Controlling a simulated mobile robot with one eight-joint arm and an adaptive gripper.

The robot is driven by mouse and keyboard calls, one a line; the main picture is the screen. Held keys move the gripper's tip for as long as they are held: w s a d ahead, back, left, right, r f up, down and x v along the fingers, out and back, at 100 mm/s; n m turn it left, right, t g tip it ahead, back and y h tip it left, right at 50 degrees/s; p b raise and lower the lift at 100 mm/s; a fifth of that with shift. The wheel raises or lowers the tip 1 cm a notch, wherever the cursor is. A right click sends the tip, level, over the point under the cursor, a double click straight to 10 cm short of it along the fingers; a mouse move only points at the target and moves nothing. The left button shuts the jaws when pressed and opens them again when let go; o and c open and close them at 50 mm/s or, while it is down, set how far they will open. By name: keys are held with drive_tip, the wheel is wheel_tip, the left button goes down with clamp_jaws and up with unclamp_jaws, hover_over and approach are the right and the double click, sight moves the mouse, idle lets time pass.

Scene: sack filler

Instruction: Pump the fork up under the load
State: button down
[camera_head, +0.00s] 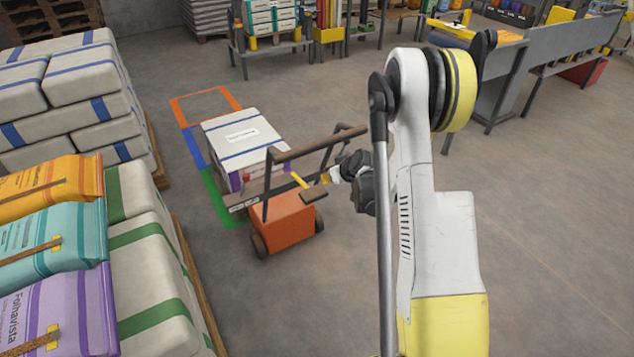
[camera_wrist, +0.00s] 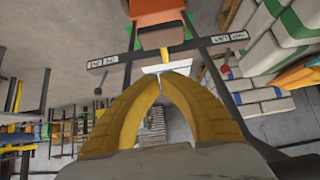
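The orange hand truck (camera_head: 283,220) stands on dark wheels, with a brown bar frame (camera_head: 318,146) above it. The load (camera_head: 243,140), pale sacks with blue stripes, sits just behind it; the fork under it is hidden. My gripper (camera_head: 325,178) is at the truck's frame, beside a small brown paddle. In the wrist view my yellow fingers (camera_wrist: 163,77) converge with their tips together at a small white plate (camera_wrist: 168,67). A short yellow piece (camera_wrist: 165,53) shows beyond it, before the orange body (camera_wrist: 157,12). I cannot tell whether the tips grip the plate.
Coloured floor outlines (camera_head: 205,104) surround the load. Striped sack stacks (camera_head: 75,95) and coloured sacks (camera_head: 55,240) stand close on the left. Benches (camera_head: 520,70) and shelves (camera_head: 270,30) line the back. The floor (camera_head: 560,230) on the right is clear.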

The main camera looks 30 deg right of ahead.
drive_tip(key=shift+r, duration=0.2)
drive_tip(key=b, duration=0.5)
approach(314, 188)
drive_tip(key=w+f, duration=0.2)
drive_tip(key=w, duration=0.1)
drive_tip(key=w+f, duration=0.1)
drive_tip(key=w, duration=0.1)
drive_tip(key=shift+a, duration=0.15)
drive_tip(key=shift+s+f+b, duration=0.1)
drive_tip(key=shift+f+b, duration=0.4)
drive_tip(key=shift+f, duration=0.3)
